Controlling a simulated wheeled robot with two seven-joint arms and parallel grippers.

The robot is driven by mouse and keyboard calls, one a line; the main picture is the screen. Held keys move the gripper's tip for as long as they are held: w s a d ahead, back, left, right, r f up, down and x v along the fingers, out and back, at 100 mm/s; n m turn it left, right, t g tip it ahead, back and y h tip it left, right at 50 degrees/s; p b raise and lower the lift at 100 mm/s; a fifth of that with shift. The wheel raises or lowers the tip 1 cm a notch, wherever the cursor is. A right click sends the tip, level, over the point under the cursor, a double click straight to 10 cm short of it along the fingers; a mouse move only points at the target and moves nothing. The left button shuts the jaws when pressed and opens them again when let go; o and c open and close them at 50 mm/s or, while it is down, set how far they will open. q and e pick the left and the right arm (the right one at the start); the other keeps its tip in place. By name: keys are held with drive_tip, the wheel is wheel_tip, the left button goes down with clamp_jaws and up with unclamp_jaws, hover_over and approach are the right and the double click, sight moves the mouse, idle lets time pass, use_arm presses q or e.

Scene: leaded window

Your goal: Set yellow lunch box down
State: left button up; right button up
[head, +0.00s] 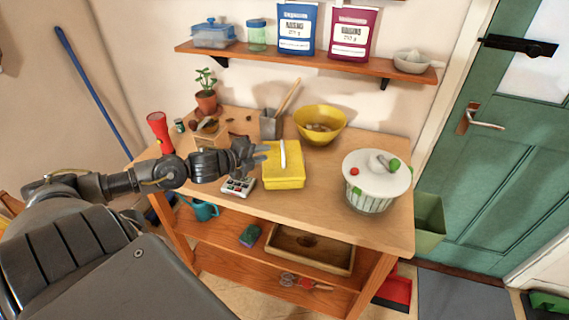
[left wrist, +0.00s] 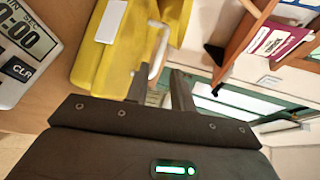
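The yellow lunch box (head: 284,178) rests flat on the wooden workbench (head: 325,207), with its pale handle (head: 283,153) standing up on top. My left gripper (head: 264,153) is just left of the handle, level with the box top, its fingers apart and pointing toward the handle. In the left wrist view the yellow lunch box (left wrist: 128,45) fills the top left, and the handle (left wrist: 158,50) shows just beyond the gap between the open fingers (left wrist: 160,85). Nothing appears held. My right gripper is not in view.
A digital timer (head: 238,186) lies below the gripper. A wall shelf (head: 305,62) hangs above. Bare bench lies in front of the box.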

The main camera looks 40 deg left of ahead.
sight(283, 147)
use_arm(q)
drive_tip(key=shift+p+x, duration=0.35)
drive_tip(key=shift+x, duration=1.85)
drive_tip(key=shift+d+r, duration=0.1)
drive_tip(key=shift+w+p, duration=0.3)
drive_tip(key=p+x, duration=0.1)
drive_tip(key=x, duration=0.3)
drive_tip(key=shift+w+f+p, duration=0.2)
drive_tip(key=shift+w+p, duration=0.1)
drive_tip(key=shift+p, duration=0.1)
clamp_jaws()
